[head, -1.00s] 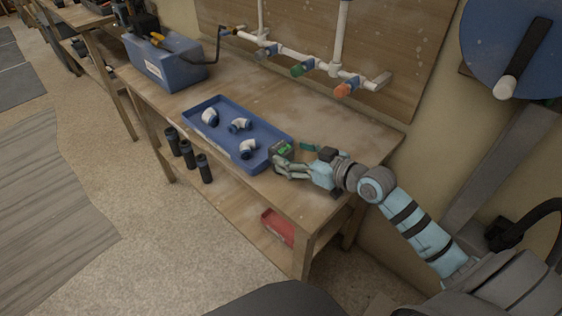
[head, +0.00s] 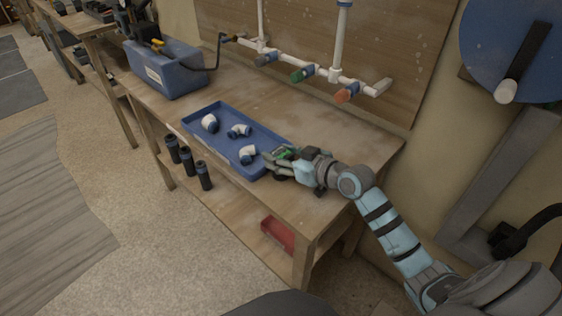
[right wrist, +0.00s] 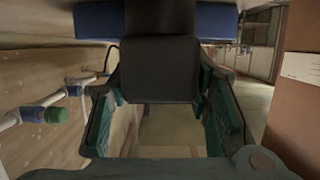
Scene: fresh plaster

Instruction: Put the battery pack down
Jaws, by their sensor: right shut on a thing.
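My right gripper (head: 273,163) is shut on the battery pack, at the right end of the blue tray (head: 195,135) on the workbench. In the head view the pack is small and mostly hidden by the fingers; a dark and green patch shows there. In the right wrist view a dark block, which I take as the battery pack (right wrist: 160,70), sits between the two green-padded fingers (right wrist: 165,105). I cannot tell whether it touches the surface below. My left gripper is not in view.
White pipe elbows (head: 239,131) lie in the tray. A blue toolbox (head: 165,72) stands at the bench's far left end. Valved pipes (head: 320,70) run along the back board. The bench top (head: 300,110) behind the tray is clear. A red tray (head: 278,234) sits on the lower shelf.

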